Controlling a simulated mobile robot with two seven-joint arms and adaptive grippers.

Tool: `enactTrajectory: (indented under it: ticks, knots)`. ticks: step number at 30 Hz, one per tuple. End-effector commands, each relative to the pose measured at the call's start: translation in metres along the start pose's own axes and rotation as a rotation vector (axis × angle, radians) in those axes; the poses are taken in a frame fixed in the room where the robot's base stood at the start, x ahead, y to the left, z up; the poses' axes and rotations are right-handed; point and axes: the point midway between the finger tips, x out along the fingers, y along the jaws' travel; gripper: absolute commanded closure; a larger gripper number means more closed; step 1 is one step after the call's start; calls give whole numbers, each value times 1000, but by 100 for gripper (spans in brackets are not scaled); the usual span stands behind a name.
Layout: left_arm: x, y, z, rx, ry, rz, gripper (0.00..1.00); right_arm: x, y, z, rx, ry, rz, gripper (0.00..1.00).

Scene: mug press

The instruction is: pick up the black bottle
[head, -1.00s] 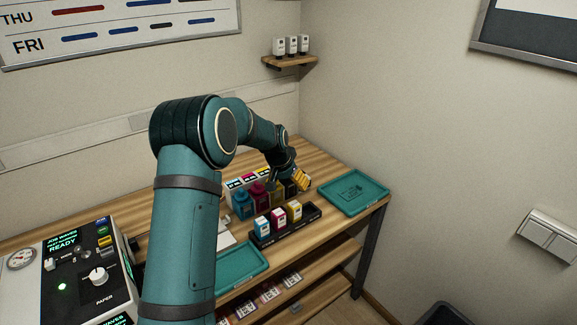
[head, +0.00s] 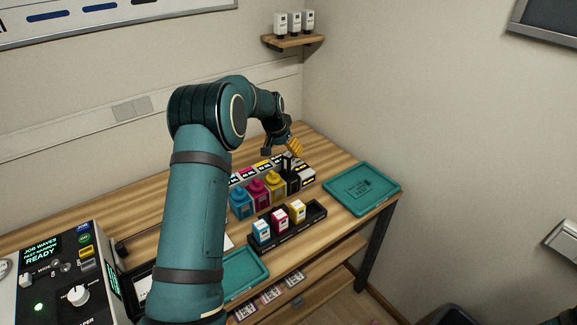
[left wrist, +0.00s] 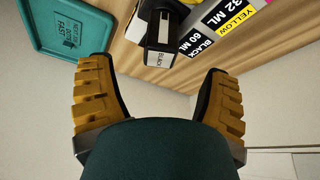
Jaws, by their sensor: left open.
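The black bottle (head: 291,184) stands at the right end of a row of ink bottles on the wooden bench, with its dark top pointing up. My left gripper (head: 284,149), with orange finger pads, is just above and behind its top in the head view. In the left wrist view the black bottle (left wrist: 162,32) shows upside down, its small white "BLACK" label towards me. It lies beyond the open fingers of my left gripper (left wrist: 157,68), roughly centred between them; no contact shows. My right gripper is not in view.
Yellow (head: 274,184), magenta (head: 257,191) and cyan (head: 240,203) bottles stand left of the black one, with label cards behind. A black rack (head: 318,211) with small cartons is in front. A teal tray (head: 340,202) lies at right, another teal tray (head: 255,287) nearer.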

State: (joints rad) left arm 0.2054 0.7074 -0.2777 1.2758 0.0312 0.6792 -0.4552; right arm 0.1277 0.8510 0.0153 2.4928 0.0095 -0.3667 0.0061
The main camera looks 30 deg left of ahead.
Motion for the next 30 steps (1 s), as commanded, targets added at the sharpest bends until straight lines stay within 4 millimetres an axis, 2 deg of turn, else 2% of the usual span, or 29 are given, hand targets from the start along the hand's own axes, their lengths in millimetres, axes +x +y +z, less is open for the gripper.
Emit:
enactTrajectory:
  ticks: [3,11,19,29,30]
  knots:
    - [16,0,0,0,0,0,22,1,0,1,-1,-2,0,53]
    - [34,0,-3,0,1,0,22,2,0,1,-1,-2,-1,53]
    - [69,-1,-8,0,0,0,22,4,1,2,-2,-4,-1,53]
    - [75,-1,-8,0,2,0,22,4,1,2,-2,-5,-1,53]
    - [75,-1,-8,0,2,0,29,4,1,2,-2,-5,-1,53]
